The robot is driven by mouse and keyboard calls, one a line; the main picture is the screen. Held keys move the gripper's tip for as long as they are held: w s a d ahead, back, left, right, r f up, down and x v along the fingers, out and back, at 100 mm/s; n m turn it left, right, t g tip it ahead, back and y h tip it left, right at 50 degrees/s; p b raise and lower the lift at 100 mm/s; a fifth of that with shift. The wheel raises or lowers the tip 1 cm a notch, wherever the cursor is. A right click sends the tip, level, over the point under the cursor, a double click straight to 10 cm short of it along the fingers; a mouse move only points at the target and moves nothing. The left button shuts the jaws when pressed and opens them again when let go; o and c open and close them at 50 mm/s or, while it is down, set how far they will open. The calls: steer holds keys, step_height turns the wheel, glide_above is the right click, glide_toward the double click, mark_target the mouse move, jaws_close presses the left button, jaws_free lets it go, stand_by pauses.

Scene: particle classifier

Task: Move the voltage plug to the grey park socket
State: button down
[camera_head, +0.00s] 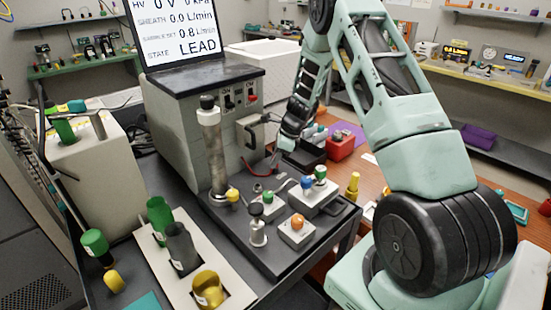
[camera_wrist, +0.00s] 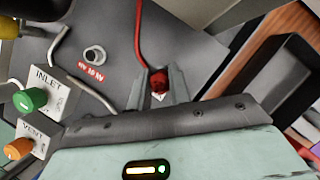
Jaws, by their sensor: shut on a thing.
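The voltage plug (camera_wrist: 159,79) is red and sits between the fingertips of my gripper (camera_wrist: 160,87) in the wrist view. My gripper is shut on it. A red cable (camera_wrist: 140,32) runs up from the plug; it also shows in the head view (camera_head: 262,173). A round metal socket (camera_wrist: 95,55) with a red HV label stands on the dark plate left of the plug, apart from it. I cannot pick out the grey park socket with certainty. In the head view my gripper is beside the instrument's right side, and the plug is too small to tell.
The instrument cabinet (camera_head: 178,115) with its LEAD screen stands behind the plate. A green-knobbed INLET valve (camera_wrist: 30,99) and an orange-knobbed VENT valve (camera_wrist: 18,148) are left of my gripper. A dark open tray (camera_wrist: 270,85) lies right. A red box (camera_head: 341,146) sits on the wooden bench.

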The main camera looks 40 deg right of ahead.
steer(key=c, duration=1.2)
jaws_free()
steer(key=shift+f, duration=0.1)
steer(key=b+v, duration=0.1)
steer(key=v, duration=1.6)
steer(key=shift+r, duration=0.3)
steer(key=shift+a, duration=0.1)
steer(key=s+a+r+n+g, duration=0.1)
steer(key=s+a+n, duration=0.2)
steer(key=a+n, duration=0.75)
steer(key=s+a+r+n+g, duration=0.15)
steer(key=s+a+n, duration=0.25)
steer(key=a, duration=1.4)
steer(key=s+a+f+n+h, duration=0.1)
steer(key=s+a+n, duration=0.5)
steer(key=s+n, duration=0.4)
steer(key=s+a+n+h, duration=0.1)
steer(key=s+a+n, duration=0.5)
steer(key=s+n, duration=0.4)
steer(key=shift+s+a+f+g+h, duration=0.25)
steer(key=shift+s+f+g+h, duration=0.15)
steer(key=shift+s, duration=0.8)
